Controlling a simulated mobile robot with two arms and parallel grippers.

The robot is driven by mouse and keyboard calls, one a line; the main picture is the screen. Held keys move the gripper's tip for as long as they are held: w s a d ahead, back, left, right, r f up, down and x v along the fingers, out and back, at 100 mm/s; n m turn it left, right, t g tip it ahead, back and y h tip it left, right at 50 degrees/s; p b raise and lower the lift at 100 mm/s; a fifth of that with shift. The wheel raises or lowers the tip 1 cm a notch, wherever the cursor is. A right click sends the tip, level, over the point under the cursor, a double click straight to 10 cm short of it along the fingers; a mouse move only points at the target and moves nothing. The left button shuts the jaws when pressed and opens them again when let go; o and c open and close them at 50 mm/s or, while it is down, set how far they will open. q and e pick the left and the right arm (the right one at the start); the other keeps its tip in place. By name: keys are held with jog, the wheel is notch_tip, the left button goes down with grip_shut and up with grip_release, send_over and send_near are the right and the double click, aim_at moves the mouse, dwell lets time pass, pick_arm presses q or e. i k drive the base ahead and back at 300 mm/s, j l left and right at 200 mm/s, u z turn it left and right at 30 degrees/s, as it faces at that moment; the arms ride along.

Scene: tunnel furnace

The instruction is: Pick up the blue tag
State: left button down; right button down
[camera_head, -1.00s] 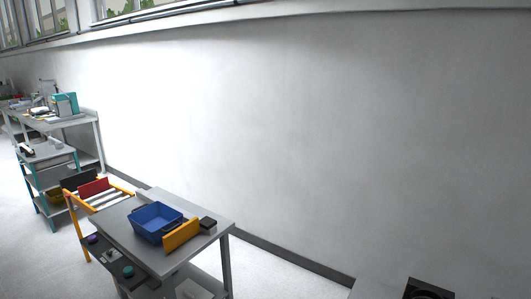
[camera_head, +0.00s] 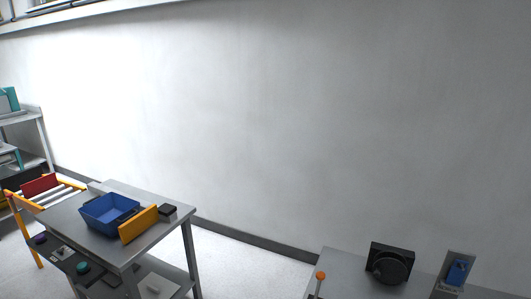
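A small blue tag-like item (camera_head: 457,272) shows at the lower right of the head view. It is on a grey upright plate (camera_head: 462,257) at the right part of a grey table (camera_head: 340,267). Its details are too small to tell for sure. Neither of my grippers is in view.
A black device with a round front (camera_head: 391,264) and an orange-topped stick (camera_head: 320,277) are on the same table. At left, a metal table (camera_head: 112,187) bears a blue bin (camera_head: 97,219), an orange plate (camera_head: 138,224) and a black block (camera_head: 168,209). Floor shows between the tables.

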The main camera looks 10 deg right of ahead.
aim_at(456, 275)
jog(key=z, duration=1.65)
jog(key=i+u, duration=0.15)
